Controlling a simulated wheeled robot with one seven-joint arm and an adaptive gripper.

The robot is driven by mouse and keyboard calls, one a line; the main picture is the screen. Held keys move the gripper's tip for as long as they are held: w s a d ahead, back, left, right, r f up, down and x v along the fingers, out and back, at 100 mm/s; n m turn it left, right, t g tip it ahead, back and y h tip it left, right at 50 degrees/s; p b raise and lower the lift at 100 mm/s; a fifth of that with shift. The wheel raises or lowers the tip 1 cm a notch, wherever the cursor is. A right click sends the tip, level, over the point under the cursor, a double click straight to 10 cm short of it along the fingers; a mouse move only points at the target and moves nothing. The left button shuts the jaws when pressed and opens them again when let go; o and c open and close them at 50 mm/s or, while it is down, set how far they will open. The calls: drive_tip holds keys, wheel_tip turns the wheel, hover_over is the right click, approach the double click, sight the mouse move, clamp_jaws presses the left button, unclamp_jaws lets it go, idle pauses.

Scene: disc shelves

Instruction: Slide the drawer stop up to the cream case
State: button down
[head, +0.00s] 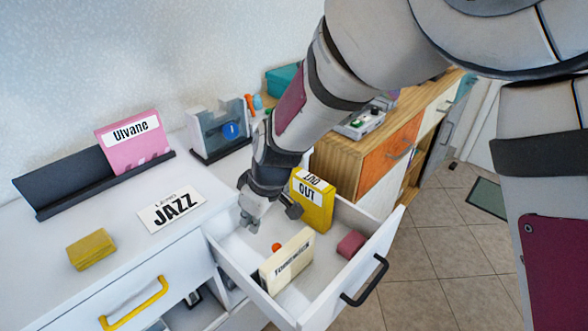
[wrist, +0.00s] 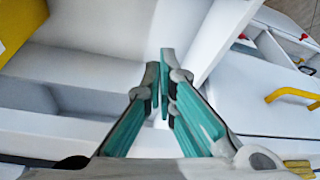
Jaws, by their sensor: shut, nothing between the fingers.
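The cream case (head: 287,261) stands upright in the open white drawer (head: 222,252), near its front left. A small orange piece (head: 276,247) shows just behind it, and a dull pink block (head: 351,245) lies to its right. I cannot tell for sure which piece is the drawer stop. My gripper (head: 250,217) is low over the rear left part of the drawer, behind the cream case and apart from it. In the wrist view my gripper (wrist: 165,62) has its fingertips together with nothing between them. The cream case is not clear in the wrist view.
A yellow case (head: 312,203) stands at the drawer's back, right of my gripper; its edge shows in the wrist view (wrist: 14,28). The cabinet top carries a pink case (head: 133,150) in a dark rack, a JAZZ card (head: 171,209) and a yellow box (head: 91,249).

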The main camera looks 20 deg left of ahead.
drive_tip(key=shift+s+d+f+b, duration=0.15)
drive_tip(key=shift+d+f, duration=0.3)
drive_tip(key=shift+d, duration=0.4)
drive_tip(key=shift+s+d+f+b, duration=0.15)
drive_tip(key=shift+d+f, duration=0.3)
drive_tip(key=shift+d, duration=0.35)
drive_tip(key=shift+w, duration=0.1)
drive_tip(key=shift+d+b, duration=0.45)
drive_tip(key=shift+d, duration=0.2)
